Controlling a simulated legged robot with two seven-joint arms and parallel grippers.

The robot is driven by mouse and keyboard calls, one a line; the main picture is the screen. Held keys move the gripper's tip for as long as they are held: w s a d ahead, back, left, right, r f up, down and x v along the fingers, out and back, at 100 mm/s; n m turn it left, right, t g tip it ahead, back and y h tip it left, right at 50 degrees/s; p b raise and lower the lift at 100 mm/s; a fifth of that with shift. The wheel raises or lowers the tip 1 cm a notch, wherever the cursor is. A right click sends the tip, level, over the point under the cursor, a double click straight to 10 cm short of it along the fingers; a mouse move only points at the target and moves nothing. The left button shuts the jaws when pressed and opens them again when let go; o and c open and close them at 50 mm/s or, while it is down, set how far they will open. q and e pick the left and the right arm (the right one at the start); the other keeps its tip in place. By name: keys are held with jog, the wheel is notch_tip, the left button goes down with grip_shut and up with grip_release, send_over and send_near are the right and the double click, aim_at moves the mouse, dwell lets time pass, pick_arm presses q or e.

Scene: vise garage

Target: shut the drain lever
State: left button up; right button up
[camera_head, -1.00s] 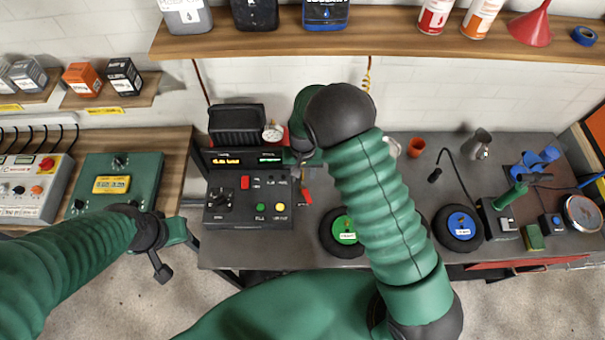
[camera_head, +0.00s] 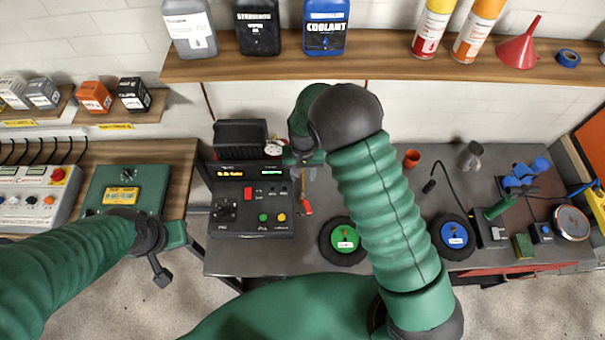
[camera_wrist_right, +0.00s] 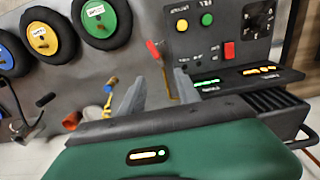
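The lever with a red handle (camera_head: 307,208) sits at the right side of the black control box (camera_head: 250,205). In the right wrist view the red handle (camera_wrist_right: 154,49) points up and left, its stem running down near my fingers. My right gripper (camera_head: 305,163) is over the bench just behind the lever. In the wrist view its two grey fingers (camera_wrist_right: 158,92) are apart, with the lower stem seen between them; contact cannot be told. My left gripper (camera_head: 168,258) hangs at the left, away from the lever; its finger opening is unclear.
Green (camera_head: 344,240) and blue (camera_head: 454,237) round wheels lie on the grey bench right of the box. A gauge (camera_head: 273,148) stands close beside my right gripper. A wooden shelf (camera_head: 380,66) with bottles runs above. A green panel box (camera_head: 122,190) is near my left arm.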

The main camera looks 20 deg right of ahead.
jog(key=shift+r, duration=0.15)
dwell(0.3)
notch_tip(320, 180, up, 17)
jog(key=b, duration=0.4)
jog(key=shift+f+b, duration=0.2)
jog(key=shift+b, duration=0.1)
